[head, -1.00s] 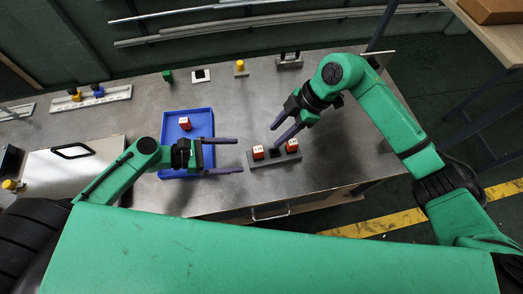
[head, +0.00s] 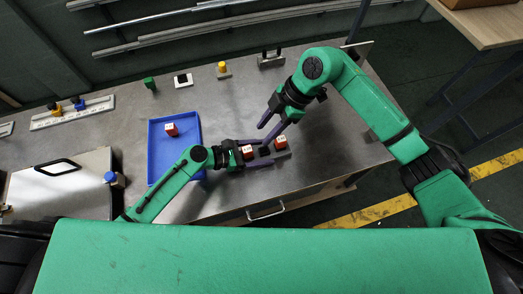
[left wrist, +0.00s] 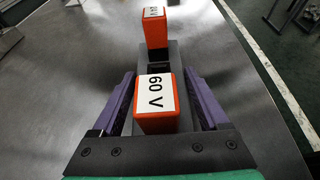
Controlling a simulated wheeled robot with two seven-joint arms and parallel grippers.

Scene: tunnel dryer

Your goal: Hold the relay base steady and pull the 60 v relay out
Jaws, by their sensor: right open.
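The grey relay base (head: 267,159) lies near the table's front edge, with a dark empty socket between two red relays. The relay at its left end (head: 247,152) reads "60 V" in the left wrist view (left wrist: 155,102). A firm grip does not show. My right gripper (head: 266,132) is open and empty just behind the base.
A blue tray (head: 155,150) with another red relay (head: 171,130) stands to the left, partly behind my left arm. Small green, black-and-white and yellow parts line the back. The table's front edge and a drawer handle (head: 265,212) are close to the base.

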